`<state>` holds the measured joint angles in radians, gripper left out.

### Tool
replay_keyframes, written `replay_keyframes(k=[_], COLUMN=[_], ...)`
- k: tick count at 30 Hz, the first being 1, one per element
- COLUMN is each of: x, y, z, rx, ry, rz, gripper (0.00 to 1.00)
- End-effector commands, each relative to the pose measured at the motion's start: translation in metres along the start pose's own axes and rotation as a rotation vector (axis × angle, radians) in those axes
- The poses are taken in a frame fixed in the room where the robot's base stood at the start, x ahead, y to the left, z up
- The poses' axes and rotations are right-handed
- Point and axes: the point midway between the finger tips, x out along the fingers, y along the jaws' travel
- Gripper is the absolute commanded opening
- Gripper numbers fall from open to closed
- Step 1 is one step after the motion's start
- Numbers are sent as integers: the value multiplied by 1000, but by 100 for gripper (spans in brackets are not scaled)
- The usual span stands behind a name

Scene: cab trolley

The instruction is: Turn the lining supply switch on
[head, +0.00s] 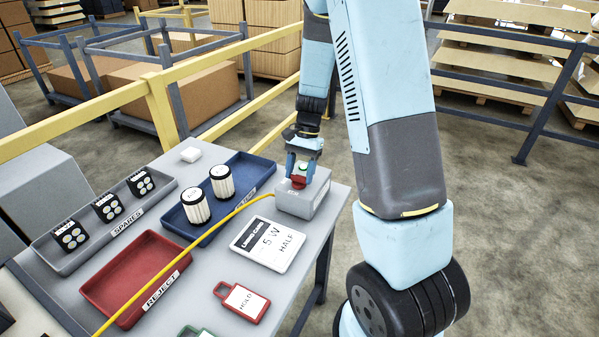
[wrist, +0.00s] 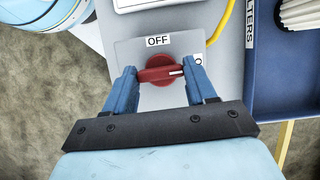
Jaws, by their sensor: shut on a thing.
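The grey switch box (head: 303,203) stands at the right end of the grey table, with a red rotary knob (head: 299,182) on top. In the wrist view the red knob (wrist: 158,66) lies between the two blue fingers of my gripper (wrist: 161,76), which is shut on it. The knob's bar lies nearly level across the picture. Its white mark points right, towards a label (wrist: 198,60) of which only an "O" shows; the rest is hidden by a finger. The OFF label (wrist: 158,41) is above the knob. My gripper (head: 303,160) comes down on the box from above in the head view.
A yellow cable (head: 250,200) runs from the box across the table. Beside the box are a blue tray (head: 255,172) with two white filters and a white lining card (head: 268,244). A red REJECT tray (head: 120,275) and a SPARES tray (head: 125,210) stand further left. A yellow rail (head: 160,110) runs behind.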

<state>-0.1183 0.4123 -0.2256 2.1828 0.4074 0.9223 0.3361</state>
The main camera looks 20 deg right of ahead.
Motion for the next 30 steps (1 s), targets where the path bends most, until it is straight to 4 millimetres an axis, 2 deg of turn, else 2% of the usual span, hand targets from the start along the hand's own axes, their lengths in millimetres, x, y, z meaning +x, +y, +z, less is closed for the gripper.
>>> replay_keyframes(k=[19, 20, 27, 30], x=[0, 0, 0, 0], y=[-1, -1, 0, 0], z=[0, 0, 0, 0], rx=[49, 49, 48, 48], ry=[1, 1, 0, 0], rz=[-23, -23, -21, -21], gripper=[25, 57, 80, 82])
